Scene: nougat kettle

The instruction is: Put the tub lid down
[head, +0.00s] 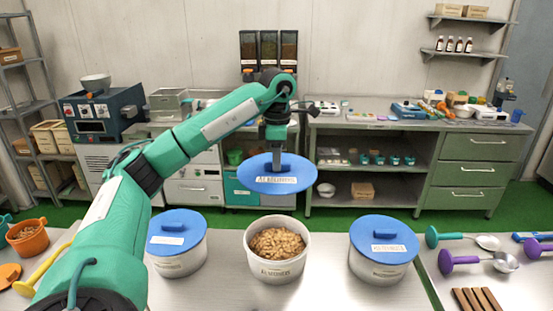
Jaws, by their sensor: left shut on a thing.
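My left gripper (276,150) is shut on the blue tub lid (273,181), holding it by its top handle. The lid has a white label that seems to read "Almonds". It hangs roughly level above and slightly behind the open white tub (277,269), apart from it. This tub is full of brown nuts (277,243) and has a label on its front. A tub with a blue lid (177,241) stands to its left, and another lidded tub (382,249) stands to its right. My right gripper is not in view.
The steel table (319,292) has bare room between the tubs. At right lie purple and teal scoops (463,259) and brown bars (476,300). At left are an orange bowl (27,238) and a yellow-handled tool (42,269). Counters with shelves (424,150) stand across the green floor.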

